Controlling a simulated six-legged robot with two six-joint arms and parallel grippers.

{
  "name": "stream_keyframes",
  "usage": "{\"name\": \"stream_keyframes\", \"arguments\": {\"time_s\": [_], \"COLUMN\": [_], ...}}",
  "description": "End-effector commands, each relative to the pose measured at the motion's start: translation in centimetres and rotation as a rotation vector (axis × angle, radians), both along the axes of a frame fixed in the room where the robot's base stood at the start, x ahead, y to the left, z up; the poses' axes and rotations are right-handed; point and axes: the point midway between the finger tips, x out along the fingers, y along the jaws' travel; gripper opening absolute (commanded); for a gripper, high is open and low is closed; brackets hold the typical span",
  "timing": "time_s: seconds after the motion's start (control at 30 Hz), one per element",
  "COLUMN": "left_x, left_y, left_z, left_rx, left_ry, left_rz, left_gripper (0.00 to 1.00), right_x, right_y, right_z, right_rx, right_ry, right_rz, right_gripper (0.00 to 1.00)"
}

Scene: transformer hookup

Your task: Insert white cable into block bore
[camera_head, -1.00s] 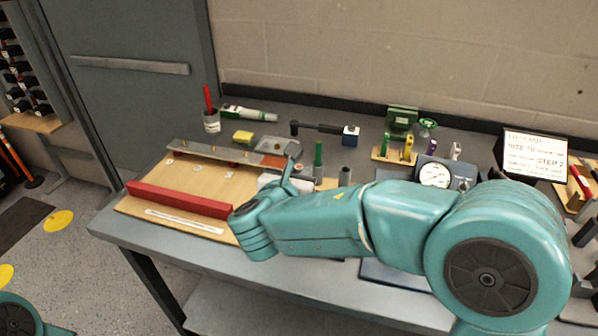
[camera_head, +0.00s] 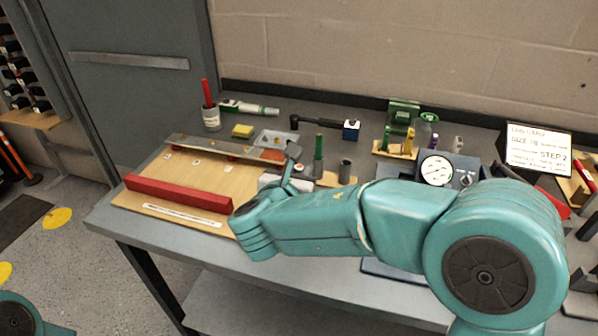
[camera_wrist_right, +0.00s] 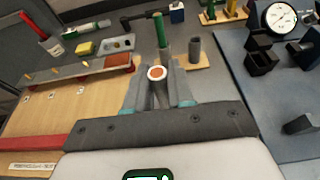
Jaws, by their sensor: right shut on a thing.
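My right gripper (camera_head: 289,168) is above the back middle of the bench, partly hidden by its own arm. In the right wrist view its two grey fingers (camera_wrist_right: 158,92) are shut on the white cable (camera_wrist_right: 157,73). The cable's end shows as a white ring around a copper-coloured core. The rest of the cable is hidden. I cannot make out a block bore for certain; a reddish-brown block (camera_wrist_right: 118,61) sits at the right end of a metal bar, left of the cable end. My left gripper is out of view.
A green rod (camera_head: 319,148) and a grey tube (camera_head: 345,171) stand just beyond the gripper. A red bar (camera_head: 178,194) lies on the wooden board (camera_head: 150,210). A dial gauge (camera_head: 437,170) is to the right. A yellow block (camera_head: 243,131) and a red-handled cup (camera_head: 211,118) stand at the back left.

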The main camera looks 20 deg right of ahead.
Motion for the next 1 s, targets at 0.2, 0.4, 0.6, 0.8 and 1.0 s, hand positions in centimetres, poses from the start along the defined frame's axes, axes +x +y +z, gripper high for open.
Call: {"name": "stream_keyframes", "arguments": {"time_s": [0.2,0.4,0.6,0.8,1.0], "left_x": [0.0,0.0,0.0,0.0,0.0], "left_y": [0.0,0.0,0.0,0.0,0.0], "left_z": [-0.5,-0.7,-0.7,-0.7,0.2], "left_rx": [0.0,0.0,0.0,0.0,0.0], "left_ry": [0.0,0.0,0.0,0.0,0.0], "left_rz": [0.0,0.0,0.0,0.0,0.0], "left_gripper": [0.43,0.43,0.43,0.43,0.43], "right_x": [0.0,0.0,0.0,0.0,0.0], "right_y": [0.0,0.0,0.0,0.0,0.0], "right_z": [-0.6,-0.8,-0.7,-0.8,0.2], "right_rx": [0.0,-0.001,0.0,0.0,0.001], "right_ry": [0.0,-0.001,0.0,0.0,-0.001], "right_rz": [0.0,0.0,0.0,0.0,0.0], "right_gripper": [0.0,0.0,0.52,0.52,0.52]}}
